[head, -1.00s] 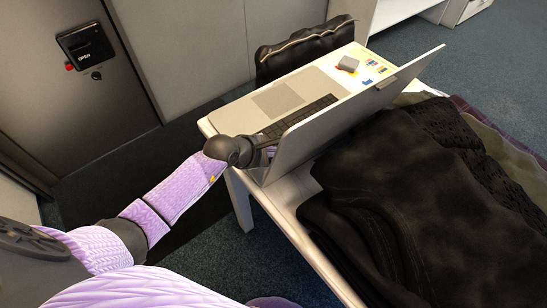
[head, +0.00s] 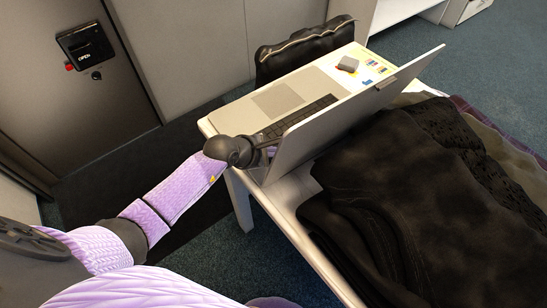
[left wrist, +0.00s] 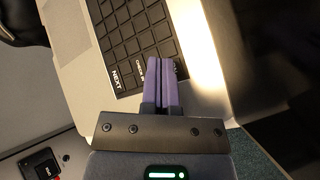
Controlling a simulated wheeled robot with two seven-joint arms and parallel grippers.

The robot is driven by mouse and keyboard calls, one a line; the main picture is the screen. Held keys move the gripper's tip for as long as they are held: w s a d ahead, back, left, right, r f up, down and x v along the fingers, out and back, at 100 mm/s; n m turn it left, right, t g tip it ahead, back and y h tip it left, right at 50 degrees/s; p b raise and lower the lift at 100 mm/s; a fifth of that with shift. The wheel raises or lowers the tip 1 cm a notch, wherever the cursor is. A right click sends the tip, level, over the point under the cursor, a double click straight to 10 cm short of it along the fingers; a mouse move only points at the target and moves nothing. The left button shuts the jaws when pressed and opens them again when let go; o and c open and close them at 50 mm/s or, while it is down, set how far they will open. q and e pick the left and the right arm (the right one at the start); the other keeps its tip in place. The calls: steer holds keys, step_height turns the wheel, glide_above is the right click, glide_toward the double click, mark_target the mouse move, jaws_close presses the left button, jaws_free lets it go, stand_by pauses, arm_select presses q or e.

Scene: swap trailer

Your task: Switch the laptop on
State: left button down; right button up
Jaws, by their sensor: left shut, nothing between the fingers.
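The laptop (head: 340,118) stands open on the table, its screen back toward me and its keyboard (head: 300,117) and touchpad (head: 277,100) on the far side. The screen face is hidden in the head view. In the left wrist view the keyboard (left wrist: 138,38) shows black keys, one lettered NEXT. My left gripper (left wrist: 162,70) is shut and empty, its purple fingertips over the keys at the keyboard's corner, near the hinge side. I cannot tell whether they touch a key. In the head view my left gripper (head: 268,148) is partly hidden behind the laptop's screen edge.
A pile of dark clothes (head: 400,190) covers the table's near right part. A small grey box (head: 348,64) and a colourful sheet (head: 376,70) lie beyond the laptop. A black bag (head: 305,50) stands behind the table. A door (head: 80,90) is at the left.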

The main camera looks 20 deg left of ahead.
arm_select(q)
steer(key=shift+f, duration=0.1)
steer(key=shift+f+b, duration=0.3)
steer(key=shift+f, duration=0.4)
stand_by(0.5)
steer(key=shift+r, duration=0.15)
steer(key=shift+r+p, duration=0.5)
steer(key=shift+r, duration=0.15)
step_height(320, 180, up, 5)
steer(key=p, duration=0.4)
steer(key=shift+r+p, duration=0.15)
steer(key=shift+p, duration=0.25)
